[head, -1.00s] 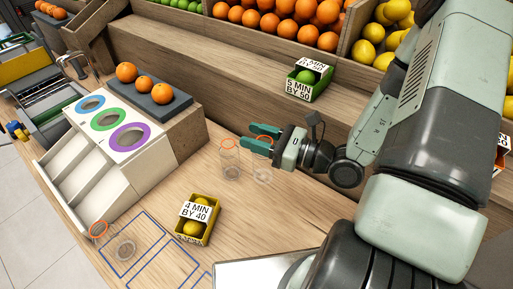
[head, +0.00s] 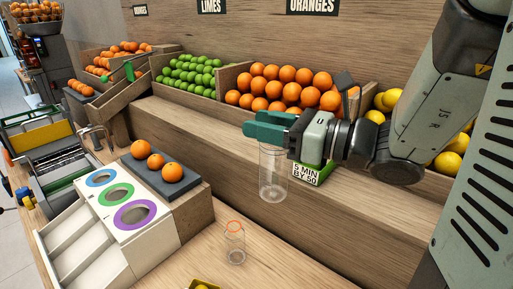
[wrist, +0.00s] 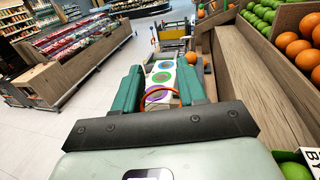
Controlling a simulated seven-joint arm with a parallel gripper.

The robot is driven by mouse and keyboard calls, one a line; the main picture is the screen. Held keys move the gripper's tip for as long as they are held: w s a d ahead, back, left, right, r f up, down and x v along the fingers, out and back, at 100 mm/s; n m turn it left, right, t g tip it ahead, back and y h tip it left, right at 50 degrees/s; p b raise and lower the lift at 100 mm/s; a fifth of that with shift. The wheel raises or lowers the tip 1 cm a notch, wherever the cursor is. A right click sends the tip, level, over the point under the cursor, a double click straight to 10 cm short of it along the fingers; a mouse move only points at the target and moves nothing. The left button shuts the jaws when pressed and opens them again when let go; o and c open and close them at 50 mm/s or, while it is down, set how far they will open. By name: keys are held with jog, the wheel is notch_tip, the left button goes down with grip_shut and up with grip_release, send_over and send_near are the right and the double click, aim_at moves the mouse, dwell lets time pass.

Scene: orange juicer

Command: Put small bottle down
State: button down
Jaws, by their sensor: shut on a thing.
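My gripper (head: 264,128) has teal fingers and is raised above the wooden counter (head: 262,274). It is shut on a clear bottle (head: 272,178), which hangs upright below the fingers, clear of the counter. In the wrist view an orange rim (wrist: 161,90) shows between the two fingers (wrist: 160,82); the rest of the bottle is hard to make out there. A second clear bottle (head: 235,246) with an orange rim stands upright on the counter, below and left of the held one.
A white stand with blue, green and purple rings (head: 117,200) is at left, beside a dark board with oranges (head: 155,162). A wooden ledge (head: 225,140) and fruit bins are behind. A green lime box (head: 306,174) is behind my gripper. A yellow box (head: 205,285) is at the bottom edge.

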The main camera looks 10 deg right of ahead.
notch_tip(320, 180, up, 6)
jog(key=w+m+t+h, duration=0.5)
jog(key=w, duration=2.4)
jog(key=shift+t+h, duration=0.3)
jog(key=shift+s+d+f, duration=0.95)
jog(key=shift+d+f, duration=1.05)
jog(key=shift+f, duration=0.2)
jog(key=shift+s+d+f, duration=1)
jog(key=shift+d+f, duration=0.95)
jog(key=shift+f, duration=0.25)
jog(key=shift+s+d+f, duration=0.95)
jog(key=shift+d+f, duration=1.05)
jog(key=shift+f, duration=0.3)
jog(key=c, duration=0.6)
grip_release()
jog(key=shift+c, duration=0.2)
